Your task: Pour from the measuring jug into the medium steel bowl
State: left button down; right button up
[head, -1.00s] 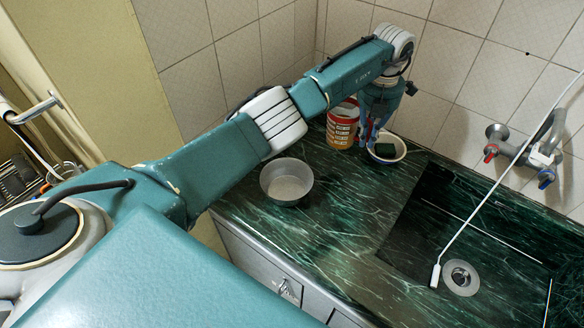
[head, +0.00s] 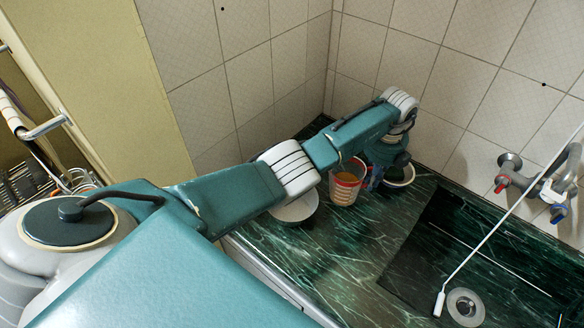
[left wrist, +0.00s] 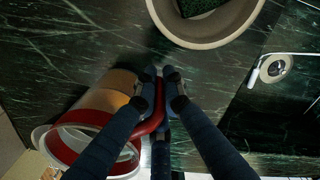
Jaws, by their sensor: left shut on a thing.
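The measuring jug (head: 346,185) has a red rim and orange markings. It is beside the medium steel bowl (head: 297,208), to its right in the head view. My forearm hides part of the bowl's far rim. My left gripper (left wrist: 160,73) is shut on the jug's red handle (left wrist: 152,122); the jug (left wrist: 98,112) shows to the left of the fingers in the left wrist view. The jug looks about upright or slightly tilted. I cannot tell whether its base clears the counter. My right gripper is not in view.
A pale bowl (head: 409,179) with a dark green sponge (left wrist: 198,6) stands right of the jug, close to my gripper. The sink drain (head: 466,307) and wall taps (head: 535,182) are farther right. Tiled walls close off the back. The green marble counter (head: 335,255) is clear in front.

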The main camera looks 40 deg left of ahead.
pick_arm(q)
jog(key=n+b, duration=0.1)
jog(key=w+a+b, duration=0.1)
jog(key=b, duration=0.1)
jog(key=shift+w+a+f+n, duration=0.2)
jog(key=shift+w+a+n, duration=0.05)
jog(key=shift+n, duration=0.15)
jog(key=shift+w+a+r+n+b, duration=0.15)
jog(key=shift+w+a+n+b, duration=0.25)
jog(key=shift+a+n+b, duration=0.2)
jog(key=shift+r, duration=0.1)
